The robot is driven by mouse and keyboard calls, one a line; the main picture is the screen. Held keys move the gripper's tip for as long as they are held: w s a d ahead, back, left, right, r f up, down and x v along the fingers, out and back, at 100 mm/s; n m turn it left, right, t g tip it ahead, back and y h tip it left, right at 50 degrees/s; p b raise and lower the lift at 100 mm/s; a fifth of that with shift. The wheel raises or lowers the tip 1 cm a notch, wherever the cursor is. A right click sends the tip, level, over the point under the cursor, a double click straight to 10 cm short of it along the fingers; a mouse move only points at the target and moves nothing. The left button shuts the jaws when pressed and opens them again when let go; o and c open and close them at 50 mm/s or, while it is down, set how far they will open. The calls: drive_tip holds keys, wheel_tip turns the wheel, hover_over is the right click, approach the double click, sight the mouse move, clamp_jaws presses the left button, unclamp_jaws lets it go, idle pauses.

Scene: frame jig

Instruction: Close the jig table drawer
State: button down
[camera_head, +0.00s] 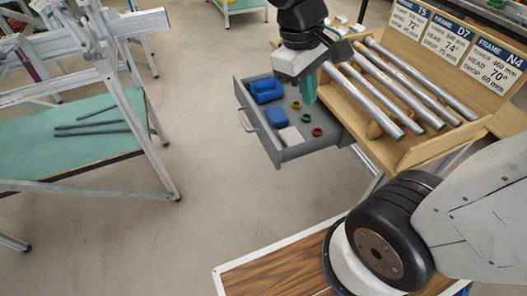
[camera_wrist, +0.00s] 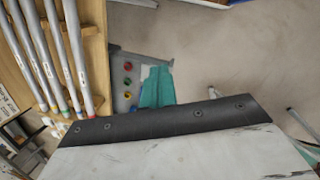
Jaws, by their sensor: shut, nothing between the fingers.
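The grey drawer (camera_head: 316,147) stands pulled out from under the wooden jig table (camera_head: 440,145) in the head view. Its front with the pale handle (camera_head: 246,121) faces left. Inside lie blue bins (camera_head: 267,90), a white block (camera_head: 291,136) and several small coloured rings (camera_head: 317,132). My gripper (camera_head: 309,92), with teal fingers, is shut and empty. It points down over the drawer's inner part, near the table edge; I cannot tell its exact height. In the wrist view the teal fingers (camera_wrist: 157,88) cover part of the drawer (camera_wrist: 121,72).
Metal tubes (camera_head: 388,90) lie on the jig table, with frame signs (camera_head: 450,38) behind. A wood-topped surface (camera_head: 275,275) is at the bottom. A green-topped bench (camera_head: 60,155) with a metal frame stands left. The floor (camera_head: 205,190) left of the drawer is clear.

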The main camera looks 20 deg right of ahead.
drive_tip(key=w+a+f+n+h, duration=0.2)
drive_tip(key=w+a+f+n, duration=0.25)
drive_tip(key=f, duration=0.45)
drive_tip(key=w+a+f+n+h, duration=0.2)
drive_tip(key=w+a+f+n, duration=0.25)
drive_tip(key=f, duration=0.35)
drive_tip(key=w+a+f+n+h, duration=0.3)
drive_tip(key=w+a+f+n, duration=0.15)
drive_tip(key=f, duration=0.45)
approach(273, 156)
wheel_tip(273, 156, down, 4)
drive_tip(key=d, duration=0.3)
drive_tip(key=shift+s+d+f+t, duration=0.1)
drive_tip(key=shift+d+t, duration=0.1)
drive_tip(key=shift+d, duration=0.15)
drive_tip(key=shift+s+d+f+t, duration=0.1)
drive_tip(key=shift+d+f+t, duration=0.1)
drive_tip(key=shift+d, duration=0.1)
